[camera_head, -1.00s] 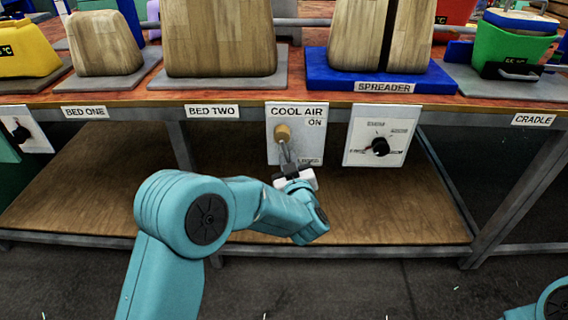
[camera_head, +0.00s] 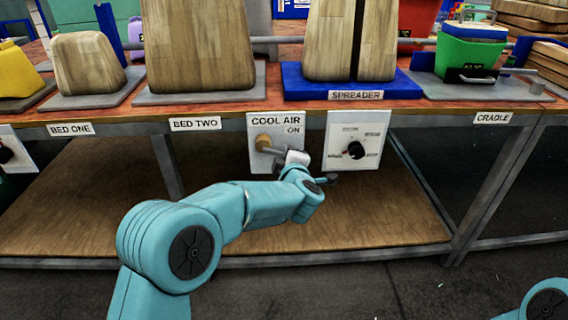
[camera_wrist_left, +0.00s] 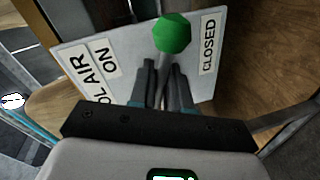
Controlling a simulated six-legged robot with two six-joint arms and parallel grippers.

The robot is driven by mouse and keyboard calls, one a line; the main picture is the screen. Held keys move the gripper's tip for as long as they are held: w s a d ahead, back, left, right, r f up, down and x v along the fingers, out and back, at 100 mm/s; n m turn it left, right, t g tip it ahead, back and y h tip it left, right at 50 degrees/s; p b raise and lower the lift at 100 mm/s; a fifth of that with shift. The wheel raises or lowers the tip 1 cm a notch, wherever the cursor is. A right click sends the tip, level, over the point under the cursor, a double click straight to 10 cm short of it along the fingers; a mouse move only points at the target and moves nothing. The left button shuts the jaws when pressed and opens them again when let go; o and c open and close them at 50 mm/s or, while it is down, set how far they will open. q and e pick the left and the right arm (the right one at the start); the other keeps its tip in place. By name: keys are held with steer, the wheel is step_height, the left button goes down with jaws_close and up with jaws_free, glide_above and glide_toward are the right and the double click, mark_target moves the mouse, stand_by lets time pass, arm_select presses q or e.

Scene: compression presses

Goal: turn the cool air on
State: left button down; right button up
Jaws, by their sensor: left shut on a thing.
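The cool air panel (camera_head: 254,160) is a white plate under the table edge, labelled COOL AIR and ON. My left gripper (camera_head: 294,157) is at the lever's outer part. In the left wrist view, my left gripper (camera_wrist_left: 163,85) is shut around the metal lever shaft, with a green faceted piece (camera_wrist_left: 172,33) just beyond the fingertips. ON is left and CLOSED right there. My right gripper is out of view.
A dial panel (camera_head: 352,140) with a black knob is just right of my left gripper. Above is the table (camera_head: 120,115) with wooden blocks. A lower wooden shelf (camera_head: 90,200) lies behind my left arm.

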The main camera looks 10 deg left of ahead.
arm_select(q)
steer(key=shift+d+r+n+h+b, duration=0.2)
steer(key=shift+r+n+h+b, duration=0.2)
steer(key=shift+r+n, duration=0.85)
steer(key=shift+n, duration=0.35)
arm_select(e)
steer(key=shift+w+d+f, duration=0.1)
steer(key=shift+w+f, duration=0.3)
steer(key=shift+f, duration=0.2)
arm_select(q)
steer(key=shift+w+r, duration=0.1)
steer(key=c, duration=1.3)
jaws_free()
steer(key=p+v, duration=0.2)
steer(key=v, duration=1.4)
steer(key=shift+s+f, duration=0.25)
steer(key=shift+s, duration=0.05)
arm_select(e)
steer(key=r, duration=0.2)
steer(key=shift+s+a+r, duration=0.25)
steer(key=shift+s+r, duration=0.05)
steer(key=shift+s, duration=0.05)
arm_select(q)
steer(key=shift+a, duration=0.25)
